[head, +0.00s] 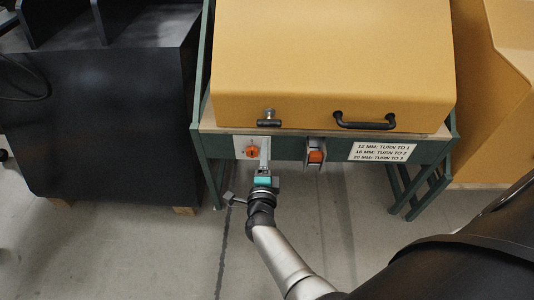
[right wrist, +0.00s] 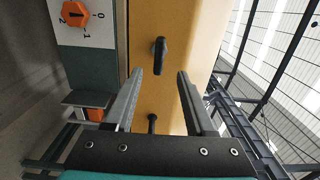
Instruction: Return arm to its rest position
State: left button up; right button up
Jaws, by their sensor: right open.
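My right arm reaches in from the lower right in the head view. Its gripper (head: 265,150) is in front of the green bench's front rail, just beside the orange knob (head: 252,152) on a white plate. The right wrist view shows the right gripper (right wrist: 160,73) open, with nothing between its fingers. The knob (right wrist: 74,13), with 0, 1 and 2 around it, is at the upper left there, apart from the fingers. Black fittings on the yellow housing (right wrist: 178,25) show beyond and between the fingers. My left gripper is not in view.
The yellow housing (head: 335,60) has a black T-handle (head: 269,122) and a black bar handle (head: 365,122). An orange switch (head: 315,156) and a label (head: 382,151) are right of the gripper. A black cabinet (head: 100,125) stands left. Grey floor (head: 130,250) is clear in front.

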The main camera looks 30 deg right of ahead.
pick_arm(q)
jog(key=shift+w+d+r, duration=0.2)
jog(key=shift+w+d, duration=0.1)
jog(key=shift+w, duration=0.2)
pick_arm(e)
jog(key=s+a+f+n+g+y+p, duration=0.25)
jog(key=s+f+n+y, duration=0.25)
jog(key=s+f+n, duration=0.3)
jog(key=s+a+f+n+g+y+p, duration=0.1)
jog(key=s+a+f+n+g+y, duration=0.25)
jog(key=s+f+n, duration=0.45)
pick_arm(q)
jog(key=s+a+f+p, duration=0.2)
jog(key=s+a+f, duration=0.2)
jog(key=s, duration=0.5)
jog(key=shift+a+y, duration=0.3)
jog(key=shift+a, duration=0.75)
pick_arm(e)
jog(key=s+d+f+n+g, duration=0.2)
jog(key=s+f+n, duration=0.3)
jog(key=s, duration=0.5)
jog(key=s+d+f+n+g, duration=0.3)
jog(key=s+f+n+g, duration=0.2)
jog(key=s, duration=0.5)
jog(key=shift+s+d+f, duration=0.2)
jog(key=shift+s+f, duration=0.2)
jog(key=shift+f, duration=0.1)
